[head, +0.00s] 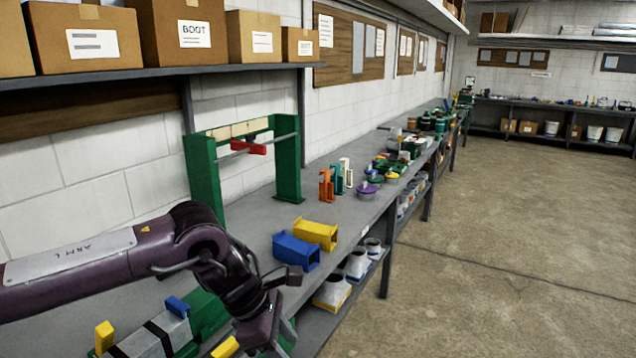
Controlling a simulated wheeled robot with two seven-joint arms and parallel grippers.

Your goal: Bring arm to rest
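My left arm (90,272), dark purple with a grey plate marked ARM L, comes in from the left and reaches over the bench's near part. Its wrist bends down, and my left gripper (270,338) points downward near the bench's front edge at the bottom of the view. The fingertips are dark and partly hidden, so I cannot tell whether they are apart. No held object can be made out. My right gripper is not in view.
Close to the gripper are a green fixture with a grey block (165,330), a blue duct piece (296,251) and a yellow duct piece (315,234). A green frame (289,165) with a red clamp stands behind on the bench (352,215). Open floor (500,240) lies right.

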